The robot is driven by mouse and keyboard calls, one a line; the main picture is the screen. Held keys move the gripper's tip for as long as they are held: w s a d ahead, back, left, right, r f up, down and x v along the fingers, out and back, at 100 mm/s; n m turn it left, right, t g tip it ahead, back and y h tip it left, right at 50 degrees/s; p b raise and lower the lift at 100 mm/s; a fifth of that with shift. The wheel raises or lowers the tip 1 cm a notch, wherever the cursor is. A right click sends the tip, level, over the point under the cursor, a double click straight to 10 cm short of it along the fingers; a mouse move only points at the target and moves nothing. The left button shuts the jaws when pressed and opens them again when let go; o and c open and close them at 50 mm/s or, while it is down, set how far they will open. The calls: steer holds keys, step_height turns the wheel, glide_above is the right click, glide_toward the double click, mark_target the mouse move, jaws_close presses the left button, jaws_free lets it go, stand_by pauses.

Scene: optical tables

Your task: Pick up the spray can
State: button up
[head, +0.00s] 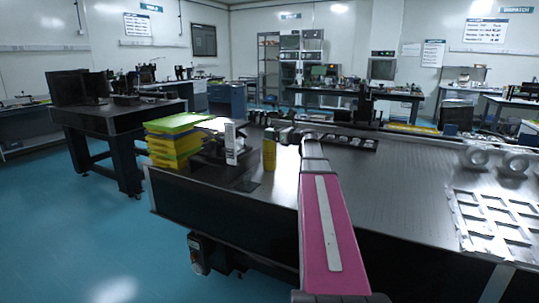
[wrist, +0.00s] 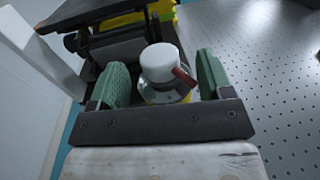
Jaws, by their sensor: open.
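The spray can (head: 269,151) is a yellow cylinder standing upright on the near optical table (head: 400,168), close to its left part. In the wrist view the spray can (wrist: 160,68) shows from above, with a white cap and a red nozzle tube. My gripper (wrist: 160,85) is open, with a green-padded finger on either side of the can's top. Whether either finger touches the can cannot be told. In the head view my gripper (head: 285,135) is at the far end of my pink arm, just right of the can.
Yellow and green stacked trays (head: 175,142) stand left of the can. A white box (head: 231,143) stands between them and the can. A metal frame plate (head: 495,222) and white rings (head: 495,158) lie at the right.

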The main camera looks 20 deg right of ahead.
steer(key=shift+x, duration=1.2)
jaws_close()
steer(key=shift+r, duration=0.1)
